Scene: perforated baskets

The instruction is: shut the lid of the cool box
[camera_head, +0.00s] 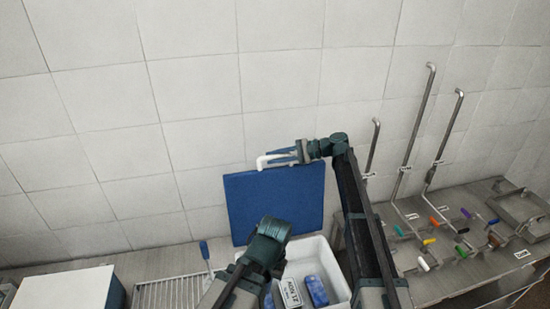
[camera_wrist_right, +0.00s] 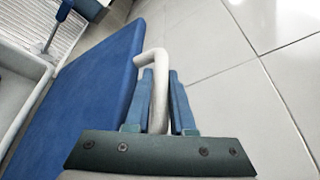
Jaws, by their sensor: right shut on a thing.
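The blue lid (camera_head: 268,202) of the cool box stands upright against the tiled wall, and in the right wrist view the lid (camera_wrist_right: 85,95) runs along the left of the fingers. The cool box (camera_head: 338,270) is white, open, and partly hidden by my arms. My right gripper (camera_head: 298,153) is at the lid's top edge, shut on the white bent handle (camera_head: 268,159). In the right wrist view the handle (camera_wrist_right: 157,62) passes between the fingers of the right gripper (camera_wrist_right: 163,80). My left arm crosses in front of the box; its fingers do not show.
Inside the box are a blue item (camera_head: 317,290) and a white labelled pack (camera_head: 290,292). A wire rack (camera_head: 168,292) and a white-topped box (camera_head: 65,290) lie to the left. Metal pipes and coloured taps (camera_head: 432,240) crowd the right counter.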

